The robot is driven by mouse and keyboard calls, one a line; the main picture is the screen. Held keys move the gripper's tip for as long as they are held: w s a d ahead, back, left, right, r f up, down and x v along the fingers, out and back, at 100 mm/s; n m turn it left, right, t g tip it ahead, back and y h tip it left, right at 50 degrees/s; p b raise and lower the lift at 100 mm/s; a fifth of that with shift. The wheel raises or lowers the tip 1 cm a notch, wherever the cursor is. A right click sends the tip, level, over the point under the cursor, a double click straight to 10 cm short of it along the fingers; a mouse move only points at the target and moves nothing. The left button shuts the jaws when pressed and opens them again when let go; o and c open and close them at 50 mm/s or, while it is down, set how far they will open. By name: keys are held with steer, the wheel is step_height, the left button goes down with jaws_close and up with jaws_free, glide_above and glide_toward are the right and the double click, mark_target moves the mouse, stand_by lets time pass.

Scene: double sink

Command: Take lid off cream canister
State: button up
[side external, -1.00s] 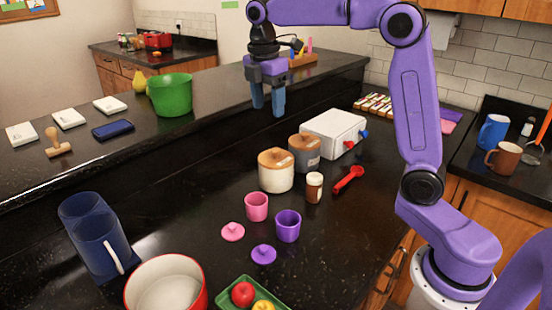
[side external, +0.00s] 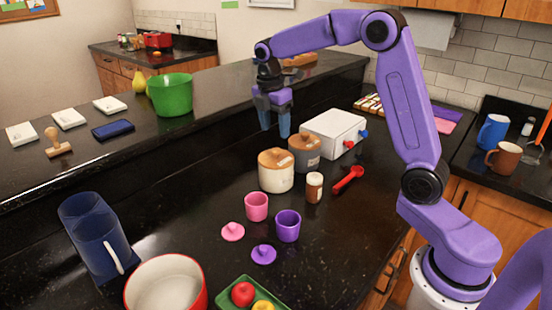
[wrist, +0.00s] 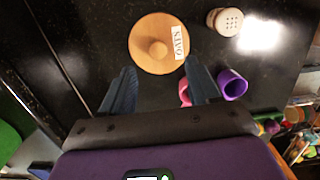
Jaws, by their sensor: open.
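The cream canister (side external: 275,180) stands upright on the black counter, with its round wooden lid (side external: 277,158) on top. The lid has a small central knob. In the wrist view, a round wooden lid (wrist: 146,62) with a knob and a label reading "OATS" lies beyond my fingers; it appears to be the cream canister's. My gripper (side external: 274,128) is open and empty, pointing down, above and behind the canister in the side view. The fingers (wrist: 159,72) are spread and not touching the lid. The canister's body is hidden under its lid in the wrist view.
A grey canister (side external: 305,155) with a wooden lid stands close behind the cream one, beside a white box (side external: 334,128). A raised ledge runs behind.

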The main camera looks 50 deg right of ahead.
mark_target(276, 150)
steer(key=shift+w+d+f, duration=0.1)
steer(key=shift+d+f, duration=0.05)
steer(key=shift+f, duration=1.6)
steer(key=shift+w+d+f, duration=0.1)
steer(key=shift+d+f, duration=0.05)
steer(key=shift+f, duration=1.6)
jaws_close()
